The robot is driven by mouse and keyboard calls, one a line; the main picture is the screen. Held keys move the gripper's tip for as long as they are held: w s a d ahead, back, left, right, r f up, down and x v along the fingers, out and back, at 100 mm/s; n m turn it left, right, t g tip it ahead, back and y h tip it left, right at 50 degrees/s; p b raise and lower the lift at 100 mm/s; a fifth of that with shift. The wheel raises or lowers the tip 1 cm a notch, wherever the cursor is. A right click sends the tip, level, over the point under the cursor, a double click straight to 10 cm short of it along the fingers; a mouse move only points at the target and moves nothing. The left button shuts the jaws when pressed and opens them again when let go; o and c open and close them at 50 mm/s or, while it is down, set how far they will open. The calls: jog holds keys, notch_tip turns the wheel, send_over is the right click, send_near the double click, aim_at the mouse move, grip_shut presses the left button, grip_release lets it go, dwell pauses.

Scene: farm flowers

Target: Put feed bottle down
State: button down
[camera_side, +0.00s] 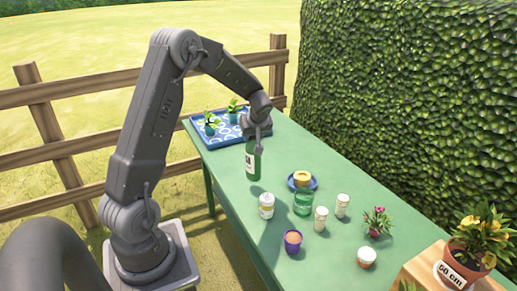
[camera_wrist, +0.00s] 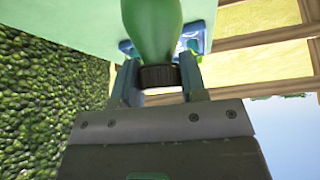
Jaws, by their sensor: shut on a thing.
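The feed bottle (camera_side: 253,163) is dark green with a white label and hangs upright from my gripper (camera_side: 259,139) over the far half of the green table. I cannot tell for sure whether its base touches the table top. In the wrist view the green bottle (camera_wrist: 152,25) runs up and out of the frame, and its dark ribbed cap (camera_wrist: 159,76) sits between the two fingers of my gripper (camera_wrist: 160,82). The gripper is shut on the neck and cap end.
A blue patterned tray (camera_side: 226,135) with small potted plants stands behind the bottle. A white jar (camera_side: 266,206), a green glass (camera_side: 303,203), a yellow item on a blue saucer (camera_side: 291,184), shakers (camera_side: 321,219) and a purple cup (camera_side: 292,242) stand nearer. Table (camera_side: 222,184) left of the bottle is clear.

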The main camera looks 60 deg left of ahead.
aim_at(253, 155)
jog(key=shift+w+d+f, duration=0.2)
jog(key=shift+w+f, duration=0.05)
jog(key=shift+w, duration=0.2)
jog(key=shift+w+d+f, duration=0.15)
jog(key=shift+w+f, duration=0.05)
jog(key=shift+w, duration=0.2)
jog(key=shift+w+f, duration=0.1)
jog(key=shift+f, duration=2)
jog(key=c, duration=0.7)
grip_release()
jog(key=shift+f, duration=0.2)
jog(key=shift+o, duration=0.2)
